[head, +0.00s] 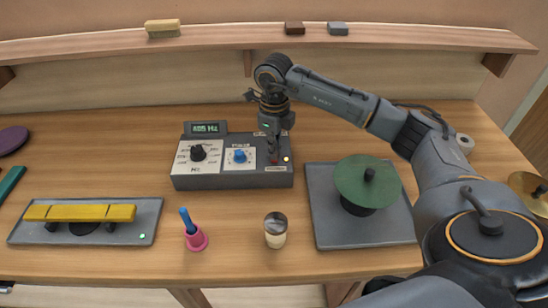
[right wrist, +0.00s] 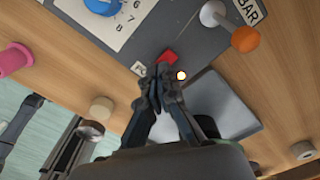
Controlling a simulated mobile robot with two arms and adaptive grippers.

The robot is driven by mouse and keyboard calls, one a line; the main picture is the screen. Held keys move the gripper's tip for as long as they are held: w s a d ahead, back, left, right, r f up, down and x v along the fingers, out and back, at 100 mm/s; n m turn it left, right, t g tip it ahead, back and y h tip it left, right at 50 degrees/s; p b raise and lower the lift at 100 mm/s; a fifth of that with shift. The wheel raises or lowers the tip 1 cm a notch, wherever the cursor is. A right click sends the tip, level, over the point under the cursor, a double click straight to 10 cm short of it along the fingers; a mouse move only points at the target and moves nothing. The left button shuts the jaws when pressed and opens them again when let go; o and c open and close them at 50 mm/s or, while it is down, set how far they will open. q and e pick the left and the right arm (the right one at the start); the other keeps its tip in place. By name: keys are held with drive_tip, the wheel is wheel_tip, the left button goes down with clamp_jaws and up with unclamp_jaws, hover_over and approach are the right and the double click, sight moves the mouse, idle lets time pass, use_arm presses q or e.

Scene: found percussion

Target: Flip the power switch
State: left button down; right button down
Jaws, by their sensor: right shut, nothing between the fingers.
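The grey control box (head: 230,182) stands at the middle of the table. It has a display (head: 205,127), a black knob (head: 198,153) and a blue knob (head: 239,156). The red power switch (head: 274,162) is on its right part, beside a small lit lamp (head: 286,159). In the right wrist view the red switch (right wrist: 168,56) shows just beyond my fingertips, with the lit lamp (right wrist: 181,75) to their right. My right gripper (head: 271,148) is shut and empty, pointing down over the switch. Whether it touches the switch I cannot tell. My left gripper is out of view.
A grey plate with a green disc (head: 362,183) lies right of the box. A glass jar (head: 275,230) and a pink holder (head: 196,240) stand in front. A yellow bar (head: 82,213) on a plate lies left. A shelf (head: 230,38) runs behind.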

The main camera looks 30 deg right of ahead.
drive_tip(key=shift+s+f+b, duration=0.1)
drive_tip(key=shift+f+b, duration=0.35)
drive_tip(key=shift+f, duration=0.2)
drive_tip(key=shift+r, duration=0.1)
drive_tip(key=shift+r+p, duration=0.75)
drive_tip(key=shift+r, duration=0.15)
drive_tip(key=shift+r+p, duration=1.55)
drive_tip(key=shift+r, duration=1)
